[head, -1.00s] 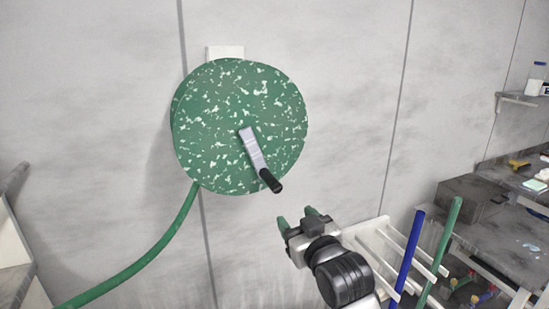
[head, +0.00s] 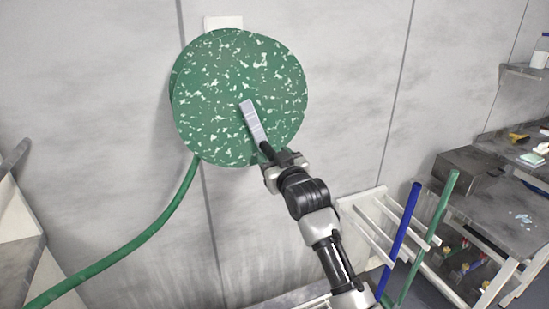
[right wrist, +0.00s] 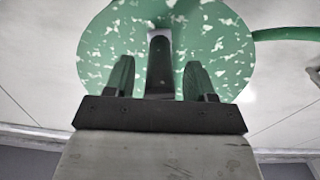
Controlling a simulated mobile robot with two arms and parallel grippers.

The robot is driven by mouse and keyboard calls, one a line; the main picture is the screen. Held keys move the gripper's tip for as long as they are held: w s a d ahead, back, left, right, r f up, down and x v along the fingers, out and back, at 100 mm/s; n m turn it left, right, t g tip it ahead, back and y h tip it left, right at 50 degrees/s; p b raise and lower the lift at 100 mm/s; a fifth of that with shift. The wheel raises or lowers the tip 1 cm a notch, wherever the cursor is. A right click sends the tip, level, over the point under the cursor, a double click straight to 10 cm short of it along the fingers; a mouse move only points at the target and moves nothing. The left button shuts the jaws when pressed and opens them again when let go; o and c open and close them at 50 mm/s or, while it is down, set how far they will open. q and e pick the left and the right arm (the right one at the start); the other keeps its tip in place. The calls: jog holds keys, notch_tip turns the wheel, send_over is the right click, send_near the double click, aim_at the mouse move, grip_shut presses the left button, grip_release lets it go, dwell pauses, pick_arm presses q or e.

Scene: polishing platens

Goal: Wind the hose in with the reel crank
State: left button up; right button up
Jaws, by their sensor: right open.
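The green reel (head: 225,85) with pale flecks is mounted on the grey wall. Its light grey crank arm (head: 253,122) slants from the reel's middle down to the right. The green hose (head: 150,232) hangs from the reel's lower left and runs down to the left. My right gripper (head: 266,153) is at the crank's lower end and hides most of the handle there. In the right wrist view the dark crank handle (right wrist: 160,68) stands between the two green fingers (right wrist: 158,80), with gaps on both sides; the gripper is open. My left gripper is not in view.
A white rack (head: 370,222) with a blue pole (head: 401,238) and a green pole (head: 432,225) stands at the lower right. A grey bench (head: 490,222) with small items is further right. A wall shelf (head: 520,74) is at upper right.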

grip_shut()
dwell(0.4)
jog(key=shift+w, duration=0.1)
